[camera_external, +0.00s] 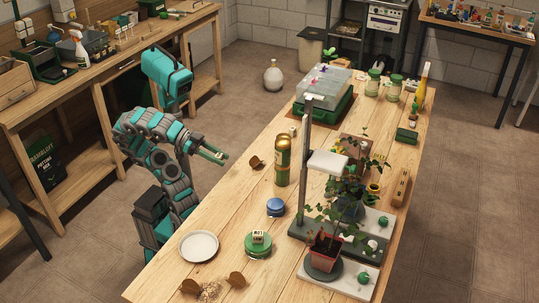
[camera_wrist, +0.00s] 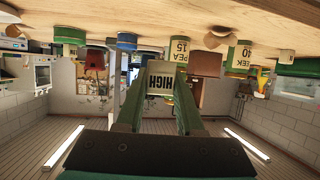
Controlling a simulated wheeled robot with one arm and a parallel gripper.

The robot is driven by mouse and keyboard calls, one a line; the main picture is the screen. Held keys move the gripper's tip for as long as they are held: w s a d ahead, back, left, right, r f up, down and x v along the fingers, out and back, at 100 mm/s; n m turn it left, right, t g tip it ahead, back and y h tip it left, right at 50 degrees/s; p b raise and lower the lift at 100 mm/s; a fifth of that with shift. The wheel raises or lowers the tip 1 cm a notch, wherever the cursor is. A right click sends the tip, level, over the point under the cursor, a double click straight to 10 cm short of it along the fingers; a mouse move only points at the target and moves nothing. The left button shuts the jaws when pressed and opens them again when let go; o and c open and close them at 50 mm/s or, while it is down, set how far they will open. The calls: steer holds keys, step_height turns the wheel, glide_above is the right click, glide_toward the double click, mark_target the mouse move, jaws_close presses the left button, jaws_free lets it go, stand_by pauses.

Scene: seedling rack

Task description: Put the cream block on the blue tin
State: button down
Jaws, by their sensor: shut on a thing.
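My gripper (camera_external: 213,153) is shut on a cream block, held in the air at the left side of the table. In the wrist view, which is upside down, the block (camera_wrist: 160,82) sits between my gripper's fingers (camera_wrist: 160,95) with the word HIGH on its face. The blue tin (camera_external: 275,207) stands on the table, to the right of and nearer the camera than my gripper, apart from it. Its top looks bare. It also shows in the wrist view (camera_wrist: 127,41).
A tall gold and green can (camera_external: 282,162) stands behind the blue tin. A white plate (camera_external: 198,246) lies front left. A plant stand (camera_external: 307,180) rises to the right.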

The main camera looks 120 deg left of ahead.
steer(key=w+d+r+n+y, duration=0.2)
steer(key=w+d+n+y, duration=0.1)
steer(key=w, duration=0.5)
steer(key=g+p, duration=0.1)
glide_above(275, 203)
steer(key=shift+w+d+f, duration=0.1)
steer(key=shift+w+f, duration=0.05)
steer(key=shift+f, duration=2.45)
steer(key=shift+f+b, duration=0.15)
steer(key=shift+b, duration=0.2)
steer(key=c, duration=0.5)
jaws_free()
steer(key=shift+c, duration=0.2)
